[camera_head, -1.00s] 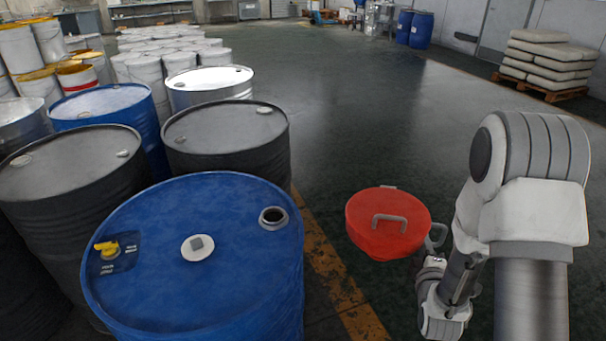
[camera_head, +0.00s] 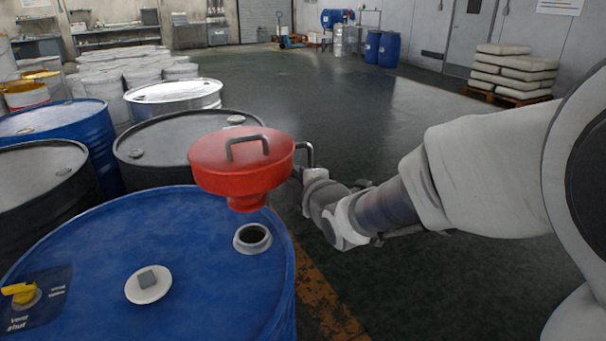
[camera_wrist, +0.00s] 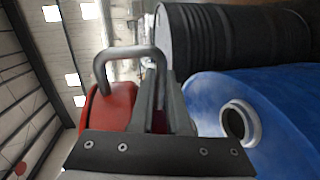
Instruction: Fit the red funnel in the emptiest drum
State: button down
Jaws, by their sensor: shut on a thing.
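The red funnel (camera_head: 243,165) has a lid with a grey handle on top and a side handle at its right. My gripper (camera_head: 298,174) is shut on the side handle and holds the funnel upright in the air. In the wrist view, the funnel (camera_wrist: 108,108) is partly hidden behind the gripper (camera_wrist: 160,95). The near blue drum (camera_head: 190,230) has an open round bung hole (camera_head: 252,238), a white gauge disc (camera_head: 148,284) and a yellow vent valve (camera_head: 20,293) on its top. The funnel's lower end appears above and just behind the hole; the spout's tip is not clear.
A black drum (camera_head: 150,150) stands behind the near drum, with another dark drum (camera_head: 40,175) and a blue drum (camera_head: 60,120) at left. A steel drum (camera_head: 175,97) stands farther back. Floor (camera_head: 400,125) to the right is clear up to stacked sacks (camera_head: 515,70).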

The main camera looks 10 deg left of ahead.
jog(key=shift+f+b, duration=1.2)
jog(key=shift+f, duration=1.3)
jog(key=shift+s+d+b, duration=0.1)
jog(key=shift+b, duration=0.35)
jog(key=shift+f+b, duration=0.25)
jog(key=shift+b, duration=0.05)
jog(key=shift+f+b, duration=0.35)
jog(key=shift+b, duration=0.15)
jog(key=shift+f+b, duration=0.2)
jog(key=shift+b, duration=0.5)
jog(key=shift+f+b, duration=1.1)
jog(key=shift+b, duration=0.15)
jog(key=c, duration=0.8)
grip_release()
jog(key=shift+f, duration=0.1)
jog(key=shift+s, duration=0.1)
